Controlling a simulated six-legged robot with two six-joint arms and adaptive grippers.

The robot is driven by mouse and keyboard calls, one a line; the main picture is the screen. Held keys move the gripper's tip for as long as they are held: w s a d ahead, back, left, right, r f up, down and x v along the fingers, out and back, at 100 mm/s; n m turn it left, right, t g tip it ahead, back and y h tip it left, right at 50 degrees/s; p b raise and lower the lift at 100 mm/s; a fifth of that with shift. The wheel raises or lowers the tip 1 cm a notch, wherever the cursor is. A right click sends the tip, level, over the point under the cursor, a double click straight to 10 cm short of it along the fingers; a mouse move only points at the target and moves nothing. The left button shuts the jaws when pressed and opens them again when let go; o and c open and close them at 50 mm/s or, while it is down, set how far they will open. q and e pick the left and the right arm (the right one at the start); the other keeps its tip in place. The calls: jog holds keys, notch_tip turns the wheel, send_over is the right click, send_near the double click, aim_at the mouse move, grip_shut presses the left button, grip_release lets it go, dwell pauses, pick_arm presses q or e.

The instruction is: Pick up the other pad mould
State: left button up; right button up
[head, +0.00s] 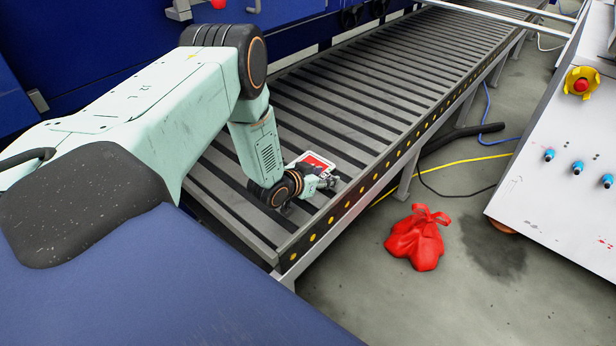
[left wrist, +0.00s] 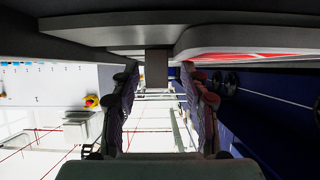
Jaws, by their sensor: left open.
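The pad mould (head: 318,161), a flat piece with a red face and pale edges, lies on the slatted roller conveyor (head: 375,85) near its front end. My left gripper (head: 328,182) is low over the conveyor at the near side of the mould and partly covers it. In the left wrist view a red and white face (left wrist: 250,56) shows at the upper right. My left fingers (left wrist: 162,112) are spread, with a small dark grey block (left wrist: 157,68) between them at the top. I cannot tell whether the fingers touch anything. My right gripper is not seen.
A red tied bag (head: 415,238) lies on the floor right of the conveyor. Yellow and blue cables and a black hose (head: 465,134) run across the floor. A white control cabinet (head: 565,165) stands at the right. A blue machine wall (head: 110,45) borders the conveyor's far left.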

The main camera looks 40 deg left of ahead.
pick_arm(q)
jog(key=shift+d, duration=0.1)
jog(key=shift+r, duration=0.1)
jog(key=shift+c, duration=0.9)
grip_shut()
